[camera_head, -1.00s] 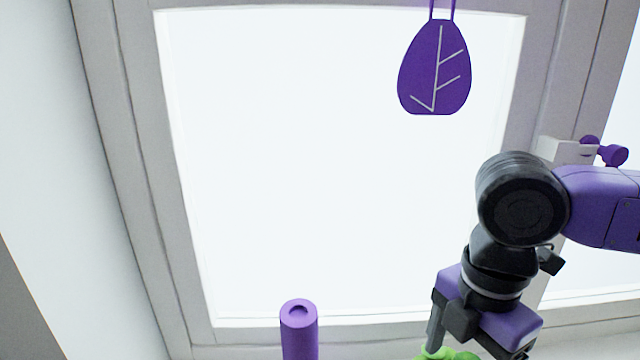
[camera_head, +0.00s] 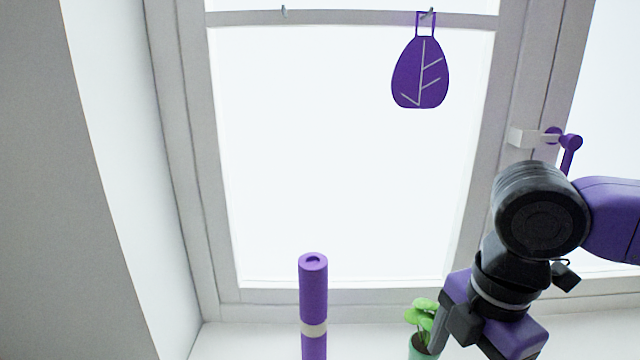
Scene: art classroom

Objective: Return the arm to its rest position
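My arm comes in from the right edge, with a purple link and a black joint, and bends down to my gripper (camera_head: 462,352) at the lower right. The gripper points downward. One grey finger shows beside the green plant; the other fingertip is cut off by the bottom edge, so its opening cannot be judged. No held thing is visible.
A potted green plant (camera_head: 421,318) stands on the white sill (camera_head: 260,340), close to the gripper finger. A purple cylinder (camera_head: 313,290) rises left of it. A purple leaf-marked ornament (camera_head: 420,75) hangs from a hook before the window. A purple window handle (camera_head: 570,145) is above the arm.

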